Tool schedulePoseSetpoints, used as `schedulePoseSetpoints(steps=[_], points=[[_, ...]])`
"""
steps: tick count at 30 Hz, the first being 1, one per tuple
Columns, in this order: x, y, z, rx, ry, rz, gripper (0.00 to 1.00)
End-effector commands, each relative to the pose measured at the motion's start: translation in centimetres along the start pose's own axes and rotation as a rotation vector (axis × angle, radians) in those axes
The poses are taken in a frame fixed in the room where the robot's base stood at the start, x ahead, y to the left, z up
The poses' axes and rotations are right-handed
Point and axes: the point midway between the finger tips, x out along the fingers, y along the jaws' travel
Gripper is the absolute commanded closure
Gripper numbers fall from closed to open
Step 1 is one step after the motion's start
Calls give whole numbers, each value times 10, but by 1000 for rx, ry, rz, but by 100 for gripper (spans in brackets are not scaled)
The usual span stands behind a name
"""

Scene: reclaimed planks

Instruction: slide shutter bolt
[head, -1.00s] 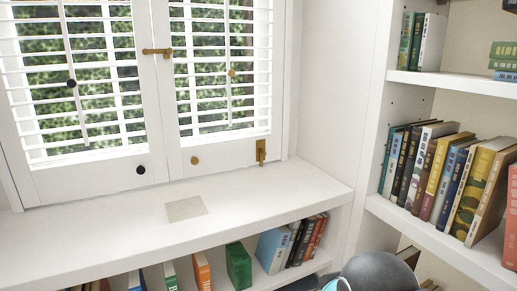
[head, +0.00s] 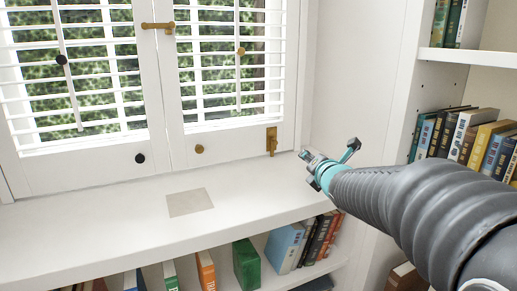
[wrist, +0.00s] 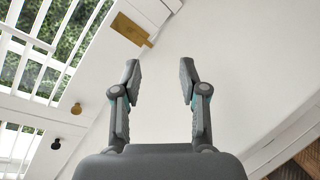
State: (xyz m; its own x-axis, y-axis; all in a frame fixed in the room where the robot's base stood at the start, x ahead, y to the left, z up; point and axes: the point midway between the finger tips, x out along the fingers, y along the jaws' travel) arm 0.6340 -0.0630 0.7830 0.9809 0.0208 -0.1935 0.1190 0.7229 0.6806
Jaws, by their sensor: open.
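The brass shutter bolt (head: 271,141) sits upright low on the right shutter panel, near its right edge. In the wrist view the bolt (wrist: 129,29) shows as a brass plate with a small tab, up and left of the fingers. My gripper (head: 328,153) is to the right of the bolt in the head view, just above the sill, apart from it. In the wrist view my gripper (wrist: 159,68) has its two fingers spread with nothing between them.
A brass latch (head: 158,26) spans the two shutter panels higher up. A brass knob (head: 199,149) and a black knob (head: 140,158) sit on the lower rails. The white sill (head: 110,215) holds only a flat beige square (head: 189,202). Bookshelves stand right and below.

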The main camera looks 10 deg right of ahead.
Motion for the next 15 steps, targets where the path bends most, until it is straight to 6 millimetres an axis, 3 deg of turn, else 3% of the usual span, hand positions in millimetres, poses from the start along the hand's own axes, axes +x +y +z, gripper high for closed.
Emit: schedulePoseSetpoints(steps=[1, 6, 10, 15], points=[[17, -4, -3, -124, 2, 47, 57], [51, 3, -10, -516, -25, 219, 57], [64, 6, -16, -693, -51, 306, 57], [70, 8, -20, -784, -70, 351, 57]])
